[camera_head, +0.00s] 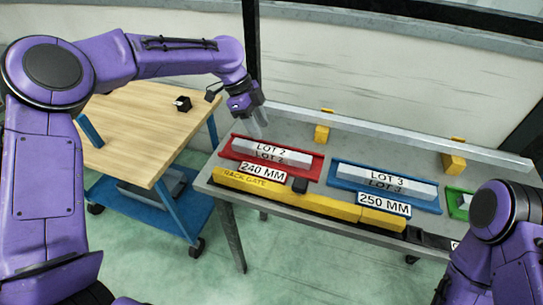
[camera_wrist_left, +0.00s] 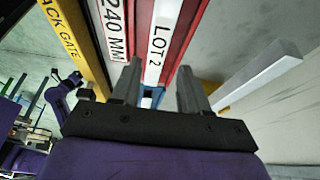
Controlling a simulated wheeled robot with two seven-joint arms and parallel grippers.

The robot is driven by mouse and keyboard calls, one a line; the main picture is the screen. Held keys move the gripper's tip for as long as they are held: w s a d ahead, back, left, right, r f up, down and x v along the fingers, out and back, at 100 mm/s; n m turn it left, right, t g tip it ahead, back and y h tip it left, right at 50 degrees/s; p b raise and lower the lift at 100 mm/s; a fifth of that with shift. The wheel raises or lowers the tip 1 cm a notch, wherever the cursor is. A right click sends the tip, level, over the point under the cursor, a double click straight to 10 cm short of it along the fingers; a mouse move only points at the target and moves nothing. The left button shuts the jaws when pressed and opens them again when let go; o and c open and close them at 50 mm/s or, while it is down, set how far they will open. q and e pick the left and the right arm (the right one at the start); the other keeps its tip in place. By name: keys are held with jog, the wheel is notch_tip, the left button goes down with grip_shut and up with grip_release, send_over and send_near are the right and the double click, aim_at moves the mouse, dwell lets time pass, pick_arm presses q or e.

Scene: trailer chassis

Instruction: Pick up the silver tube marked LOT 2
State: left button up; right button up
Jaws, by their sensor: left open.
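The silver tube marked LOT 2 (camera_head: 270,150) lies lengthwise in the red tray (camera_head: 309,171), which has a 240 MM label on its front. In the left wrist view the tube (camera_wrist_left: 161,45) runs away between my fingers, inside the red tray (camera_wrist_left: 183,35). My left gripper (camera_head: 258,122) is open and empty, above and behind the tray's left end in the head view. Its two fingers (camera_wrist_left: 160,82) stand apart in the left wrist view; I see no contact with the tube. Of my right arm only upper links show; its gripper is out of view.
A blue tray (camera_head: 435,207) marked 250 MM holds the LOT 3 tube (camera_head: 385,182). A green tray (camera_head: 455,203) is partly hidden by my right arm. The yellow BACK GATE bar (camera_head: 325,203) runs along the bench front. A wooden cart (camera_head: 135,130) with a black block (camera_head: 182,103) stands left.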

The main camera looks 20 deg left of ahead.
aim_at(270, 150)
pick_arm(q)
jog(key=p+x, duration=0.2)
jog(key=x, duration=0.5)
jog(key=shift+s+d+f, duration=0.1)
jog(key=shift+d+f, duration=0.05)
jog(key=shift+f, duration=0.15)
jog(key=shift+d+f, duration=0.1)
jog(key=shift+f, duration=0.1)
jog(key=shift+r, duration=0.1)
grip_shut()
